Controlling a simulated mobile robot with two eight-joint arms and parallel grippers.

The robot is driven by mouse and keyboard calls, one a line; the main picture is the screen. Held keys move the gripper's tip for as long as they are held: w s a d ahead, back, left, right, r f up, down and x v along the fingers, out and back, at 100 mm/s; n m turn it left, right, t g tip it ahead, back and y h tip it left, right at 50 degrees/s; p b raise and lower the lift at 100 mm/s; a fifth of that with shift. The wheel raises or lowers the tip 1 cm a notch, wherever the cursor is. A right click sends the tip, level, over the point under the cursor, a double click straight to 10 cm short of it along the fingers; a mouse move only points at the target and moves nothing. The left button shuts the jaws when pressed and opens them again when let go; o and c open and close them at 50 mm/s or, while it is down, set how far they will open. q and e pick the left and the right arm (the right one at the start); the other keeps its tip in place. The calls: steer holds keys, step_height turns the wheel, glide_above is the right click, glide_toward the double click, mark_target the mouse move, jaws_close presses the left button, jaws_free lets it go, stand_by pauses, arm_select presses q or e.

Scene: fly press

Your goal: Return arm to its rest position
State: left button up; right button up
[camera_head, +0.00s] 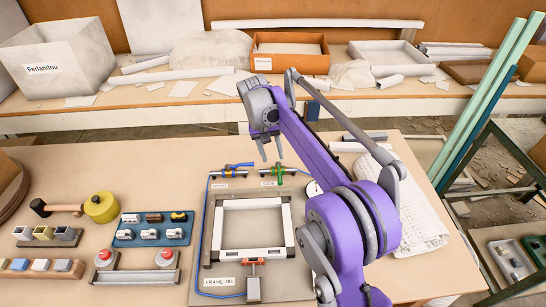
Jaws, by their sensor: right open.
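My right arm (313,140) is purple and grey and rises from the lower right over the workbench (130,165). Its forearm reaches up and to the left, then bends down at the wrist. My right gripper (271,149) hangs at the end, pointing down, with its two thin fingers apart and nothing between them. In the picture it shows just above the far side of the frame jig (251,283), apparently clear of it. A white rectangular frame (250,203) lies in the jig. My left gripper is out of view.
Left of the jig are a blue tray (152,241) of small parts, a box with two red buttons (135,278) and a yellow round-headed tool (101,207). Bubble wrap (425,225) lies right of my arm. Green and blue boards (488,95) lean at right. A back shelf holds boxes.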

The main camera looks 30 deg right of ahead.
stand_by(0.3)
steer(key=s+a+r+n+t+p, duration=0.1)
steer(key=s+a+r, duration=0.15)
steer(key=s, duration=0.45)
steer(key=s+a+r+n+t+p, duration=0.1)
steer(key=s+a+t, duration=0.15)
steer(key=s, duration=0.35)
steer(key=s+a+f+n+t+y+p, duration=0.1)
steer(key=s+a+f, duration=0.1)
steer(key=s, duration=0.5)
steer(key=s+a+f+n+t+y, duration=0.1)
steer(key=s+a+f, duration=0.2)
steer(key=s, duration=0.5)
steer(key=shift+s+f+n+t+p, duration=0.25)
steer(key=shift+f+n+t+p, duration=0.1)
steer(key=shift+f, duration=0.3)
